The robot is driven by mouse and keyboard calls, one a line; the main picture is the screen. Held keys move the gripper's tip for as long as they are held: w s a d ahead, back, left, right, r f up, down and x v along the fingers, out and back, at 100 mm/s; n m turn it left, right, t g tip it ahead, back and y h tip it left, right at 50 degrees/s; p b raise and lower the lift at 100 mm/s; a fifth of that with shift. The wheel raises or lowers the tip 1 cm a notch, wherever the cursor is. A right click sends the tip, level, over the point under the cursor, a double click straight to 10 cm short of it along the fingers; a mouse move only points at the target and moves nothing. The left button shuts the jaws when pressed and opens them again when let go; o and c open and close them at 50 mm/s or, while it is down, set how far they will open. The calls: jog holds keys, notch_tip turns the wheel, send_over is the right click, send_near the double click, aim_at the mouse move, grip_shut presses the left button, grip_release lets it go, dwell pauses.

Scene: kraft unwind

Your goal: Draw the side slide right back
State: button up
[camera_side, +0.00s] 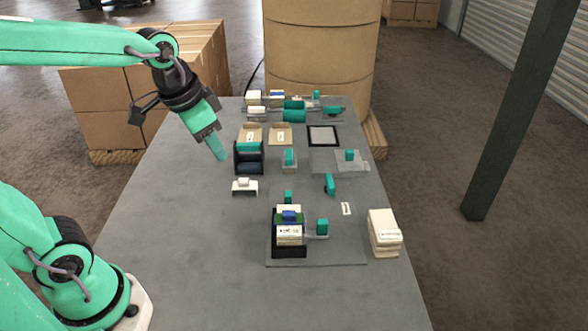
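My gripper (217,148) hangs in the air over the left part of the grey table, pointing down and to the right. Its fingers overlap in this view, so I cannot tell whether they are open or shut. Nothing shows held in them. A black holder (290,252) stands on a grey plate (345,255) at the near right, with a stack of pale, green and blue pieces in it. What looks like the side slide, a pale part with an upright teal handle (322,227), sits against the holder's right side. My gripper is well apart from it, farther back and left.
A white stack (384,233) is at the right edge. A black-and-teal box (249,158) and a white block (244,187) stand near my gripper. The table's left front is clear.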

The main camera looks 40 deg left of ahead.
jog(key=w+d+f+m+g, duration=0.1)
jog(key=w+f+m, duration=0.15)
jog(key=w, duration=0.25)
jog(key=w+f+m+g, duration=0.1)
jog(key=w+f, duration=0.2)
jog(key=w, duration=0.2)
jog(key=m+g, duration=0.2)
jog(key=m, duration=0.1)
send_over(288, 193)
jog(key=shift+n, duration=0.25)
jog(key=f, duration=0.8)
jog(key=shift+s+f, duration=0.2)
jog(key=shift+w+f, duration=0.2)
jog(key=shift+f, duration=0.1)
jog(key=shift+f, duration=0.15)
jog(key=shift+f, duration=3.75)
grip_shut()
